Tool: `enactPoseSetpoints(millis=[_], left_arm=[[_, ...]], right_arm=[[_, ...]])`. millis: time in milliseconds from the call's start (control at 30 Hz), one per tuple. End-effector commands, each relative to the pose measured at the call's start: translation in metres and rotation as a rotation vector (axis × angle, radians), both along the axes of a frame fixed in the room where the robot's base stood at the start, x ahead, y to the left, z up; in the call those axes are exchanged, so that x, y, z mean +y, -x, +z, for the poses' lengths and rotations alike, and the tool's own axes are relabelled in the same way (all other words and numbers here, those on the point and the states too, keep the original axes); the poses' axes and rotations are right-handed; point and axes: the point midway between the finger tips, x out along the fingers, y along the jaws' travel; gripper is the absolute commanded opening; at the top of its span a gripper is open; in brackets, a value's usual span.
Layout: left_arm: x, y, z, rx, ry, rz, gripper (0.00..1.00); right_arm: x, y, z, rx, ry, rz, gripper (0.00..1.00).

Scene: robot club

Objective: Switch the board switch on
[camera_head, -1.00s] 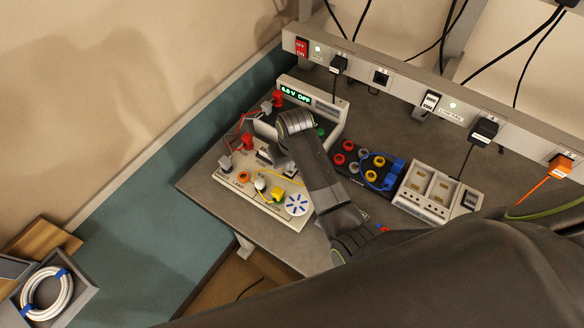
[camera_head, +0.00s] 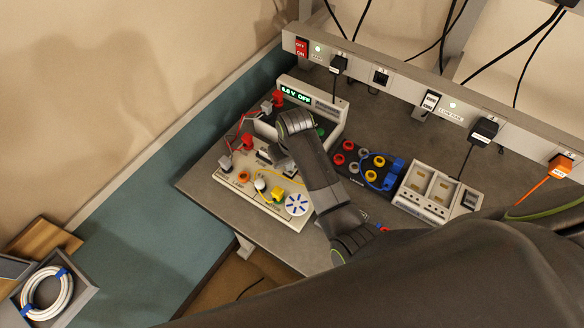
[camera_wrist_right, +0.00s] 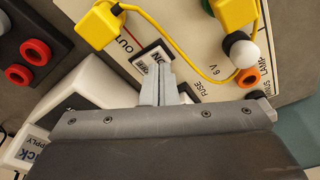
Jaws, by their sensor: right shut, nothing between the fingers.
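The board switch (camera_wrist_right: 152,54), a small piece with dark and white parts and an ON mark, is at the fingertips in the right wrist view. My right gripper (camera_wrist_right: 157,68) is shut and empty, its tips over or against the switch. I cannot tell if they touch, and the fingers hide part of the switch. In the head view my right gripper (camera_head: 266,158) points down at the board. My left gripper is out of view.
A white lamp (camera_wrist_right: 243,52), yellow plugs (camera_wrist_right: 98,26) and a yellow wire surround the switch. The power supply (camera_head: 341,113), reading OFF, stands behind the board. A black socket block (camera_head: 347,171) lies to the right.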

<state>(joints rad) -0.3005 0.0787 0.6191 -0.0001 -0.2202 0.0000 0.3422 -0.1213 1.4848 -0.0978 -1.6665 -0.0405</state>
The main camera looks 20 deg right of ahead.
Motion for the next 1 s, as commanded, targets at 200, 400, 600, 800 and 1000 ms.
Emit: enactPoseSetpoints(millis=[200, 400, 600, 800, 1000], left_arm=[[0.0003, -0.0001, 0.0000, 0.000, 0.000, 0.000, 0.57], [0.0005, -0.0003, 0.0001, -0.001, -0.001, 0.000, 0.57], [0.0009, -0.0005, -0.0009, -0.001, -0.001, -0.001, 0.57], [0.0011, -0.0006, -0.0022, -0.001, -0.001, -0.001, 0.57], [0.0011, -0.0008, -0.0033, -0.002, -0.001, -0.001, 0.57]], right_arm=[[0.0001, 0.0000, 0.0000, 0.000, 0.000, 0.000, 0.00], [0.0001, 0.0001, -0.0001, 0.000, 0.000, 0.000, 0.00], [0.0000, 0.0001, -0.0022, 0.000, 0.000, 0.000, 0.00], [0.0000, 0.0000, -0.0054, 0.000, 0.000, 0.000, 0.00], [-0.0001, 0.0000, -0.0083, 0.000, 0.000, 0.000, 0.00]])
